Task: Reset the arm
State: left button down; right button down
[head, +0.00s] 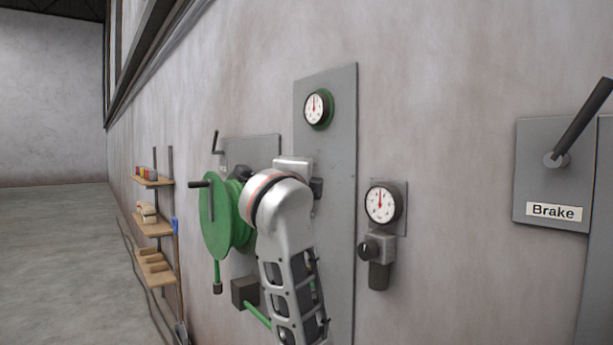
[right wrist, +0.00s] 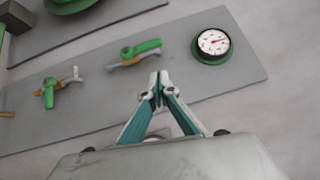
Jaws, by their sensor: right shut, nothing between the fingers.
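My right arm (head: 285,235) rises from the bottom of the head view in front of the tall grey panel (head: 335,180). Its wrist hides the gripper there. In the right wrist view my right gripper (right wrist: 159,85) is shut and empty, its teal fingers meeting at the tips. The tips show over the grey panel (right wrist: 190,90), below a green-handled valve (right wrist: 140,50) and to the left of a green-rimmed round gauge (right wrist: 213,45). I cannot tell how far the tips are from the panel. My left gripper is in neither view.
A green hose reel or wheel (head: 217,215) is left of my wrist. A second gauge (head: 381,204) with a black knob below is at right. A brake lever (head: 585,120) is at far right. Wall shelves (head: 155,226) stand at left, beside open floor. Another green-handled valve (right wrist: 50,92) is at left.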

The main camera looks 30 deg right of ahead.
jog(key=s+d+f+m+g+h, duration=0.1)
jog(key=s+d+f+h, duration=0.1)
jog(key=f+h, duration=0.25)
jog(key=s+d+f+g+h, duration=0.1)
jog(key=s+d+f+h, duration=0.15)
jog(key=f, duration=0.25)
jog(key=s+a+f+n+t+y, duration=0.1)
jog(key=a+f+n+t+y, duration=0.2)
jog(key=a+f+n+y, duration=0.65)
jog(key=s+a+f+n+t+y, duration=0.2)
jog(key=a+f+n+y, duration=0.35)
jog(key=f+n, duration=0.75)
jog(key=s+a+f+n+t+y, duration=0.1)
jog(key=a+f+n+t+y, duration=0.2)
jog(key=a+f+n+y, duration=0.9)
jog(key=s+d+f+g+h, duration=0.1)
jog(key=s+f+g, duration=0.2)
jog(key=s+f, duration=0.3)
jog(key=s+d+f+m+g+h, duration=0.1)
jog(key=s+f, duration=0.6)
jog(key=f, duration=0.8)
jog(key=s+d+f+m+g+h, duration=0.1)
jog(key=s+f+g, duration=0.4)
jog(key=f, duration=0.6)
jog(key=shift+s+d+h, duration=0.75)
jog(key=shift+s+h, duration=0.25)
